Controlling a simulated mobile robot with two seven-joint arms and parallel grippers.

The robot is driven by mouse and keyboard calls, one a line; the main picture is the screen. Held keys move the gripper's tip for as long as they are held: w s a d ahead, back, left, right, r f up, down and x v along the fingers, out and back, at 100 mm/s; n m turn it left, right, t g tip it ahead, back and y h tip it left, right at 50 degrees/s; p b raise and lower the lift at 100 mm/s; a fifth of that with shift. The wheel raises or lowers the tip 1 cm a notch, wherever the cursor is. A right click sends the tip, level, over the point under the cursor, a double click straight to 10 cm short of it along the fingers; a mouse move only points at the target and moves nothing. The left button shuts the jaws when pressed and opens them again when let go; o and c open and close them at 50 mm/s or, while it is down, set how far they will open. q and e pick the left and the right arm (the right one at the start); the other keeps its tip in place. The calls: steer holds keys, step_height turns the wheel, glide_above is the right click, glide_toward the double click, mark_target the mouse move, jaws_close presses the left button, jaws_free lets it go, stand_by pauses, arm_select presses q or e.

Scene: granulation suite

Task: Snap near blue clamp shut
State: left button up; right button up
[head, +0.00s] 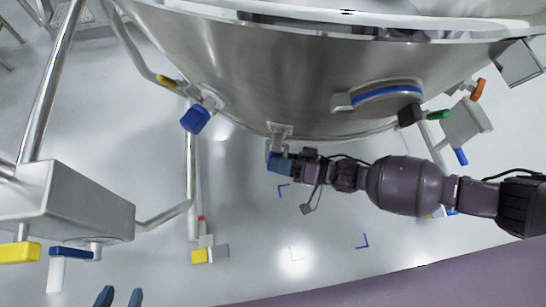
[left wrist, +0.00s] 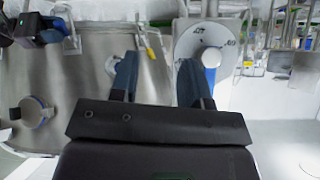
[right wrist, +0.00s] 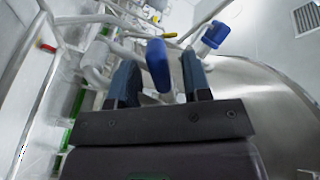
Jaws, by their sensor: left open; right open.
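The near blue clamp (head: 281,131) is on the lower front rim of the steel vessel. Its blue handle (right wrist: 158,64) stands up between the fingertips in the right wrist view. My right gripper (head: 279,164) is open at this clamp; its fingers (right wrist: 160,78) lie on either side of the handle with a gap showing. In the head view the fingers hide much of the handle, and contact cannot be told. My left gripper (head: 120,297) is open and empty at the bottom left, far from the clamp; its fingers also show in the left wrist view (left wrist: 157,75).
Another blue clamp (head: 196,118) is on the vessel (head: 270,60) to the left; it also shows in the right wrist view (right wrist: 215,35). A grey box (head: 70,205) with yellow and blue handles stands at left. Pipes rise at left. Blue corner marks lie on open floor.

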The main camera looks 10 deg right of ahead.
steer(key=shift+x, duration=0.9)
jaws_close()
